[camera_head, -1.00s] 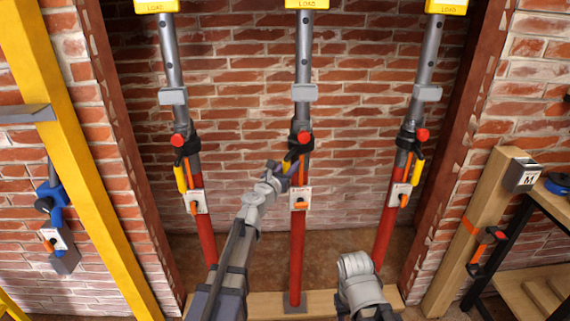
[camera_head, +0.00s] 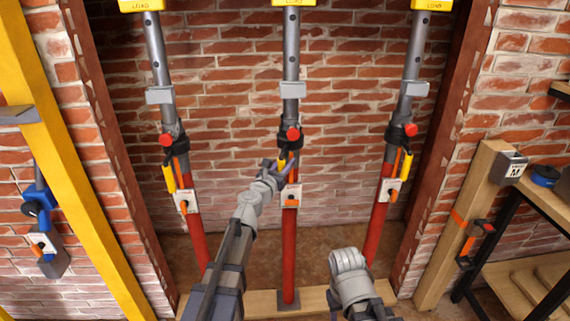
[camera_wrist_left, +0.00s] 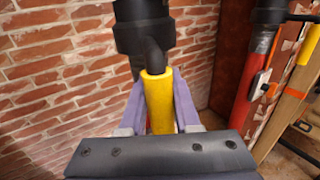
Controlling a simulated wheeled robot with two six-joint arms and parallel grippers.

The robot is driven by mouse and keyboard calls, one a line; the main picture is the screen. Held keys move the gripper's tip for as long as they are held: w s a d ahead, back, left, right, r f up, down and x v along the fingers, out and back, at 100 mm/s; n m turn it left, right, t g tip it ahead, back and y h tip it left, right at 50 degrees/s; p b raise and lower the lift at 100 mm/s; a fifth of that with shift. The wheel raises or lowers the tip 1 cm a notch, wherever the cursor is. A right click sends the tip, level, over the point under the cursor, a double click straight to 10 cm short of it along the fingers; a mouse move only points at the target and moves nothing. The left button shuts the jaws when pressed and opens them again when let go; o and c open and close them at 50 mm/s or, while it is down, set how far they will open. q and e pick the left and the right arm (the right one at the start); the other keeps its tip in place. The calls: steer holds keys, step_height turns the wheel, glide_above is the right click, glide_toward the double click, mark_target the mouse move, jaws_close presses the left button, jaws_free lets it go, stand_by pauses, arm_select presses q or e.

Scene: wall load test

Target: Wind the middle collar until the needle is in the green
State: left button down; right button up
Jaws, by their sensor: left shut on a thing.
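The middle prop has a red lower tube (camera_head: 289,255), a grey upper tube and a black collar (camera_head: 291,137) with a red knob (camera_head: 293,133). A yellow handle (camera_wrist_left: 157,100) hangs below the collar on a dark bent rod. My left gripper (camera_head: 281,168) is shut on this handle, with its purple fingers on both sides of it in the left wrist view (camera_wrist_left: 160,108). A white plate (camera_head: 291,196) with an orange part sits just below. A yellow LOAD box (camera_head: 293,3) is cut off at the top; no needle or green band is readable.
Similar props stand left (camera_head: 197,235) and right (camera_head: 378,235), each with a yellow handle. A brick wall (camera_head: 235,110) is behind. A yellow beam (camera_head: 75,150) stands left; a wooden post (camera_head: 460,225) and bench frame (camera_head: 495,240) stand right.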

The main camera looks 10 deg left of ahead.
mark_target(280, 170)
stand_by(0.6)
arm_select(q)
steer(key=c, duration=0.6)
jaws_free()
steer(key=shift+v, duration=3.9)
